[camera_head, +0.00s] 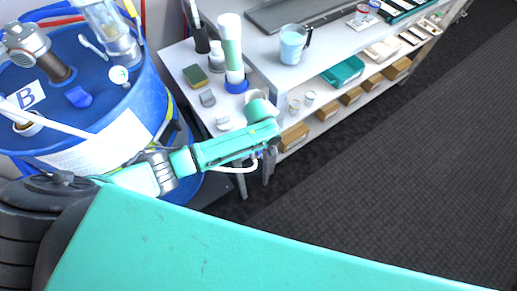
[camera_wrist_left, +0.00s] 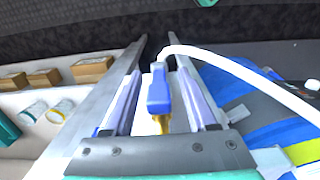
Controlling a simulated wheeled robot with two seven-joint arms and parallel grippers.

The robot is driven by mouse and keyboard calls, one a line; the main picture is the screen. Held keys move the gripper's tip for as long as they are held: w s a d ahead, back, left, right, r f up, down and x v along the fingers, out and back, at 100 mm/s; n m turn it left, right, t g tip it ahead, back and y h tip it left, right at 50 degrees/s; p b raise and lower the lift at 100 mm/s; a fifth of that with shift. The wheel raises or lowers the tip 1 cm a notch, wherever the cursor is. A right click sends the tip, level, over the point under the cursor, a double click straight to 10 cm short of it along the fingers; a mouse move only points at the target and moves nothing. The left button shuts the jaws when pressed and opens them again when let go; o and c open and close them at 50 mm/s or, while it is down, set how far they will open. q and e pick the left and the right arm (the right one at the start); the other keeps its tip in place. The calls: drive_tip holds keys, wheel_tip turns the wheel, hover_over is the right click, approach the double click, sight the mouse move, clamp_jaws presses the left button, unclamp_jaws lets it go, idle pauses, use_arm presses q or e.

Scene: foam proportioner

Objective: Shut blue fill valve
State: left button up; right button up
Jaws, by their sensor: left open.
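The blue fill valve (camera_wrist_left: 158,88) shows in the left wrist view as a blue handle with a brass-coloured part below it. A white hose (camera_wrist_left: 235,68) curves close by its top end. My left gripper (camera_wrist_left: 160,58) is open, with one finger on each side of the blue handle and a visible gap on both sides. In the head view my left gripper (camera_head: 270,146) is at the end of the teal arm, beside the bench. The valve is small and mostly hidden there, and whether it is open or shut cannot be told. My right gripper is out of view.
A blue drum (camera_head: 92,95) labelled B stands at left with fittings on top. A grey-white bench (camera_head: 285,75) holds a jug (camera_head: 292,43), bottles and a sponge; its lower shelf carries brown boxes (camera_head: 293,137). Dark floor (camera_head: 400,160) is clear at right.

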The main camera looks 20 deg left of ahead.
use_arm(q)
clamp_jaws()
idle(1.4)
